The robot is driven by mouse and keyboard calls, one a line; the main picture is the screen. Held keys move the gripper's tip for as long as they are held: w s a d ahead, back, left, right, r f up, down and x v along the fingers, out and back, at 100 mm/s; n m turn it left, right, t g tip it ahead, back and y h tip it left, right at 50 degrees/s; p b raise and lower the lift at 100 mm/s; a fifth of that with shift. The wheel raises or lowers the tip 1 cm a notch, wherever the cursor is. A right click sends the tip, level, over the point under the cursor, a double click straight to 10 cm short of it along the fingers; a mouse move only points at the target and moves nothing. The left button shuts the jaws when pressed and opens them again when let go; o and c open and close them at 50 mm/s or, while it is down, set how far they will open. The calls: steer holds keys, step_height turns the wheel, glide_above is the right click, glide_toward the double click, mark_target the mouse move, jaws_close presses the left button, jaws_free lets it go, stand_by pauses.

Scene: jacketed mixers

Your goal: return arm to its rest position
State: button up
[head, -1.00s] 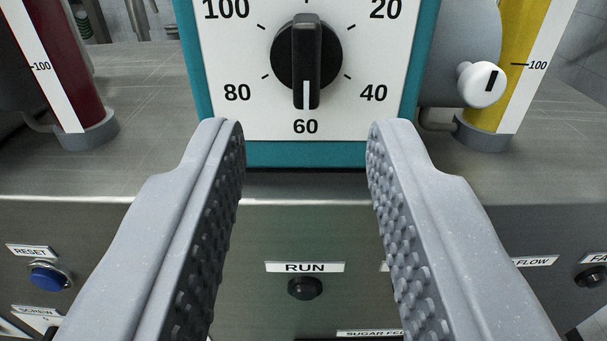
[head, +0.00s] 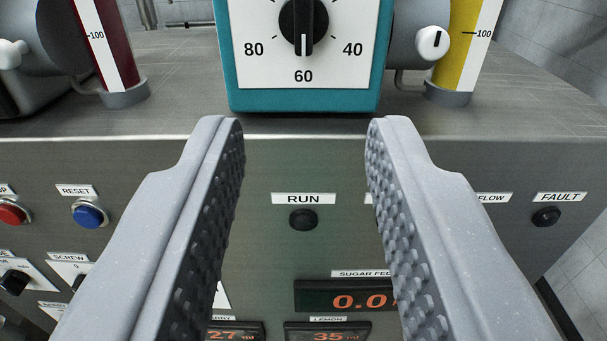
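My gripper (head: 304,135) is open and empty, its two grey fingers with studded inner pads reaching up from the bottom of the head view. Between and beyond the fingers is the steel front panel (head: 303,165) with a dark RUN lamp (head: 303,219). Above the fingertips stands a teal-framed dial box (head: 304,98). Its black knob (head: 303,25) points down at 60. The fingers are apart from the knob. The top of the dial is cut off by the frame.
A red tube gauge (head: 125,80) and a yellow one (head: 450,85) stand on the steel top. A white knob (head: 432,43) is at upper right. Below are a blue RESET button (head: 89,214), a red button (head: 12,212), a FAULT lamp (head: 546,217) and a SUGAR FEED display (head: 340,297).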

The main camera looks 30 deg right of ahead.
steer(key=a+f+n+y, duration=0.2)
steer(key=a+f+y, duration=0.1)
steer(key=a, duration=0.7)
steer(key=s+a+f+n+y, duration=0.1)
steer(key=a+f, duration=0.4)
steer(key=a, duration=0.5)
steer(key=s+a+f+n+y+b, duration=0.1)
steer(key=a+f+n+y, duration=0.2)
steer(key=a, duration=0.7)
steer(key=f+y, duration=0.1)
steer(key=y, duration=0.1)
steer(key=shift+s+f+y, duration=0.2)
steer(key=shift+s+y, duration=0.05)
steer(key=shift+y, duration=0.05)
